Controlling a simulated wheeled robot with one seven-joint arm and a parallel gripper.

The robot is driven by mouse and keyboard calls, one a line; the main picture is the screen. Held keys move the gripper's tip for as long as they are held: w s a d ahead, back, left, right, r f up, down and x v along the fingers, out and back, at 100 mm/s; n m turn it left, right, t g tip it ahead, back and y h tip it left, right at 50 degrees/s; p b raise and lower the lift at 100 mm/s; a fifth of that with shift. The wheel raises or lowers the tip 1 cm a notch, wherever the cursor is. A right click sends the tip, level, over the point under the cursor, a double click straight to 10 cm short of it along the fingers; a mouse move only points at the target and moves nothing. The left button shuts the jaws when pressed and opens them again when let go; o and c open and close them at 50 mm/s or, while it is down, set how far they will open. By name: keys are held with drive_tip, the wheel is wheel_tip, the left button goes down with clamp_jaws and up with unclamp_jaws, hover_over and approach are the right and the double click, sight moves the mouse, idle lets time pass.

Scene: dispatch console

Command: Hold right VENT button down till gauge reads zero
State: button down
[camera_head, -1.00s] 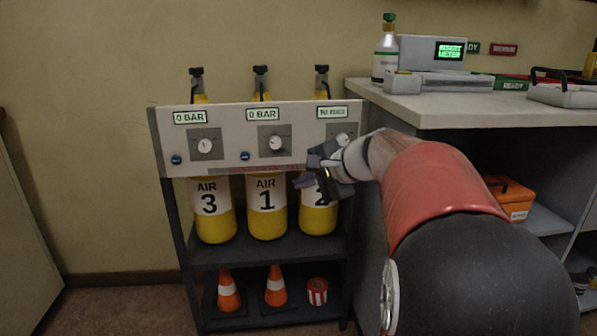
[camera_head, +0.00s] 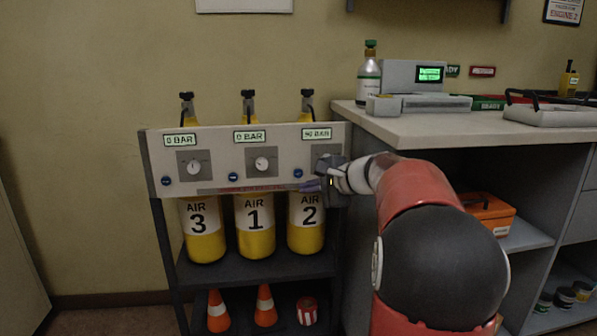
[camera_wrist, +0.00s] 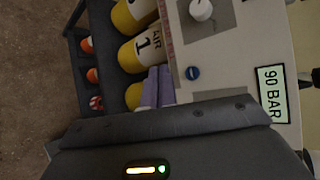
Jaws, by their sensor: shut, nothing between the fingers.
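The right VENT button (camera_head: 298,173) is a small round blue button at the lower left of the right panel section. It also shows in the wrist view (camera_wrist: 193,73), uncovered. The right gauge (camera_head: 317,133) reads 90 BAR, clear in the wrist view (camera_wrist: 272,95). My gripper (camera_head: 311,185) is shut and empty, just right of and below the button in the head view. Its purple fingers (camera_wrist: 158,87) show in the wrist view, apart from the button in the picture; depth to the panel is unclear. My gripper hides most of the right knob.
The left gauge (camera_head: 180,140) and middle gauge (camera_head: 250,136) read 0 BAR, each with a knob and blue button. Yellow air cylinders (camera_head: 254,240) stand below the panel. The counter (camera_head: 450,129) is close on the right. Cones (camera_head: 265,305) sit on the lower shelf.

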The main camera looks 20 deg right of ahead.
drive_tip(key=shift+w+d+p, duration=0.3)
drive_tip(key=shift+w+p, duration=0.15)
drive_tip(key=shift+w, duration=0.5)
drive_tip(key=shift+w+d+p, duration=0.25)
drive_tip(key=shift+w+p, duration=0.2)
drive_tip(key=shift+w, duration=0.55)
drive_tip(key=shift+w+d+p, duration=0.3)
drive_tip(key=shift+w+p, duration=0.15)
drive_tip(key=shift+w, duration=0.5)
drive_tip(key=shift+w, duration=0.1)
drive_tip(key=shift+w+d, duration=0.1)
drive_tip(key=shift+w, duration=0.2)
drive_tip(key=shift+w+d+p, duration=0.1)
drive_tip(key=shift+w+p, duration=0.25)
drive_tip(key=shift+p, duration=0.05)
drive_tip(key=shift+s, duration=0.1)
idle(1.3)
drive_tip(key=shift+s+a+b, duration=0.2)
drive_tip(key=shift+s+b, duration=0.45)
drive_tip(key=shift+s, duration=0.05)
drive_tip(key=shift+s+a+b, duration=0.25)
drive_tip(key=shift+s+b, duration=0.25)
drive_tip(key=shift+s, duration=0.3)
drive_tip(key=shift+s+a+b, duration=0.2)
drive_tip(key=shift+s+b, duration=0.35)
drive_tip(key=shift+s, duration=0.25)
drive_tip(key=shift+s+a+b, duration=0.25)
drive_tip(key=shift+s+b, duration=0.25)
drive_tip(key=shift+s, duration=0.3)
